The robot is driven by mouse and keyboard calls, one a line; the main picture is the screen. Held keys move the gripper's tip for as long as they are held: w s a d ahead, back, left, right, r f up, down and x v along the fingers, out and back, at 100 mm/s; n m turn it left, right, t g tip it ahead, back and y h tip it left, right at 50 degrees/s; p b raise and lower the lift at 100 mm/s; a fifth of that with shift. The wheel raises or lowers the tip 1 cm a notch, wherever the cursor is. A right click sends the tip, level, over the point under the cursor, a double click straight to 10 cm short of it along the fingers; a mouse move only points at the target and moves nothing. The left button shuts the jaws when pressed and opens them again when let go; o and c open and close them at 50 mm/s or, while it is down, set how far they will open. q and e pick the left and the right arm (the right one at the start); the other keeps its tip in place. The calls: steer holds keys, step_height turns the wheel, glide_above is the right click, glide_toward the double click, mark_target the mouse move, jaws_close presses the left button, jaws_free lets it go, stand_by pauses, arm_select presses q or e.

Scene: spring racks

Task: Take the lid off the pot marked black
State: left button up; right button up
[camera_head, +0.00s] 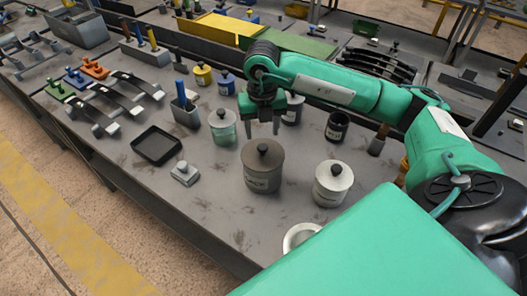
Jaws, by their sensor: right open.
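Several lidded pots stand on the grey bench. A dark grey pot (262,180) has a matching lid with a black knob (263,149); its front label is too small to read surely. A black pot (337,130) stands behind right, its lid on, with no readable mark. My right gripper (263,130) points down, open and empty, just above and behind the dark grey pot's lid in the picture; the exact gap is hard to judge. My left gripper is not in view.
A black tray (156,145) and a small grey block (185,174) lie left. A white ring (290,240) is near the front edge. Bare bench lies front-left.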

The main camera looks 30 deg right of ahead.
mark_target(263, 146)
steer(key=shift+s+a+f+p, duration=0.1)
steer(key=shift+f+p, duration=0.35)
step_height(263, 146, down, 4)
steer(key=shift+s+r+p, duration=0.15)
steer(key=shift+r+p, duration=0.1)
steer(key=shift+p, duration=0.55)
steer(key=shift+f, duration=0.45)
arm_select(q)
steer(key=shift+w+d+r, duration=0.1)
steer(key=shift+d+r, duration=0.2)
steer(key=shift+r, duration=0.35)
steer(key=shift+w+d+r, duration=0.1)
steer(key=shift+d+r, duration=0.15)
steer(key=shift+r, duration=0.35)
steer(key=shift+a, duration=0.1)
arm_select(e)
steer(key=shift+c, duration=0.2)
jaws_close()
steer(key=shift+r, duration=0.1)
